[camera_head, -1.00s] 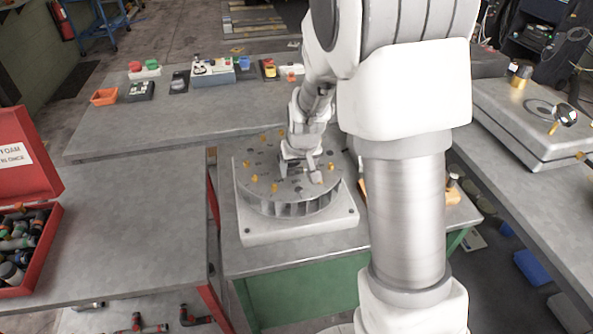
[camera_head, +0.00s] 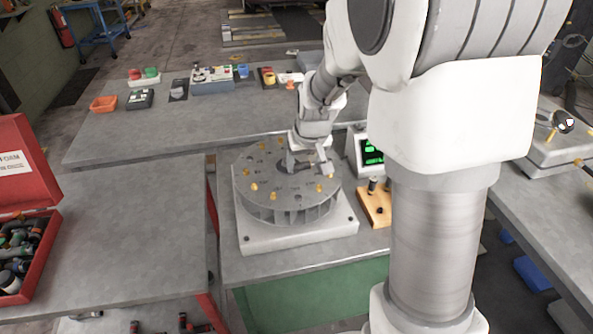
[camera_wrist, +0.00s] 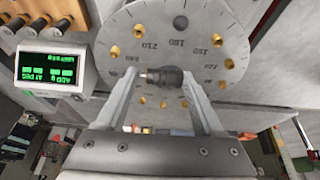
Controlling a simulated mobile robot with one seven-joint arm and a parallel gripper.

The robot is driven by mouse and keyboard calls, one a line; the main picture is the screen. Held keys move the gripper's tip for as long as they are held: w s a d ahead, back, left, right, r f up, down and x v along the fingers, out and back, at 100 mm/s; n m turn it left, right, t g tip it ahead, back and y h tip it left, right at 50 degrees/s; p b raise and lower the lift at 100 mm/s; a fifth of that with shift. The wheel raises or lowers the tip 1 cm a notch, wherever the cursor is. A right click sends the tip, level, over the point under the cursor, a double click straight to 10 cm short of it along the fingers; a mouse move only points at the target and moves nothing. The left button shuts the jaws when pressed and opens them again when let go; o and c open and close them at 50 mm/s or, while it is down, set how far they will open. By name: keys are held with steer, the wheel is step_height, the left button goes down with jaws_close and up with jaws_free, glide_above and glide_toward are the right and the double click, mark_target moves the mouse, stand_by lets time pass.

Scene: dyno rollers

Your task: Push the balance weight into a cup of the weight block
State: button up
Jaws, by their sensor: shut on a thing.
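My gripper (camera_wrist: 163,88) is shut on a small dark balance weight (camera_wrist: 170,77) with a brass tip pointing left. In the head view my gripper (camera_head: 309,166) is over the round grey rotor disc (camera_head: 285,192); the weight cannot be made out there. The wooden weight block (camera_head: 376,207) stands right of the disc, with dark cylinders on it. It also shows at the top left of the wrist view (camera_wrist: 50,8), where several dark cylinders stick out. I cannot tell which cups are empty.
A display box (camera_head: 364,150) with green digits stands behind the weight block, close to the disc. Brass studs (camera_head: 254,187) ring the disc. A back table (camera_head: 170,125) holds small bins and devices. A red toolbox (camera_head: 28,225) is at left. The left table is mostly clear.

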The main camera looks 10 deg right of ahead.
steer(key=s+d+r, duration=0.5)
steer(key=s+d, duration=0.1)
steer(key=d, duration=0.1)
steer(key=s+f+m+t+y+b, duration=0.2)
steer(key=s+f+m+y+b, duration=0.2)
steer(key=f+y+b, duration=0.7)
steer(key=w+d+f+m+t, duration=0.1)
steer(key=d, duration=0.1)
steer(key=w+d+f+m+t, duration=0.1)
steer(key=d+m+t, duration=0.1)
steer(key=w+d+f+m+t+h, duration=0.1)
steer(key=d+f+t, duration=0.1)
steer(key=shift+w+m+b, duration=0.25)
steer(key=shift+m+b, duration=0.05)
steer(key=shift+b, duration=0.05)
steer(key=d+r+m+t+h+b, duration=0.1)
steer(key=d+m+t+h+b, duration=0.3)
steer(key=d, duration=0.6)
steer(key=shift+m+t+y, duration=0.5)
steer(key=shift+t, duration=0.1)
steer(key=shift+w+a+f+b, duration=0.15)
steer(key=shift+f+b, duration=0.2)
steer(key=shift+f, duration=0.7)
steer(key=shift+w+f+b, duration=0.1)
steer(key=shift+f+b, duration=0.25)
steer(key=shift+f, duration=0.65)
steer(key=shift+w+a+f+b, duration=0.15)
steer(key=shift+f+b, duration=0.2)
steer(key=shift+f, duration=0.7)
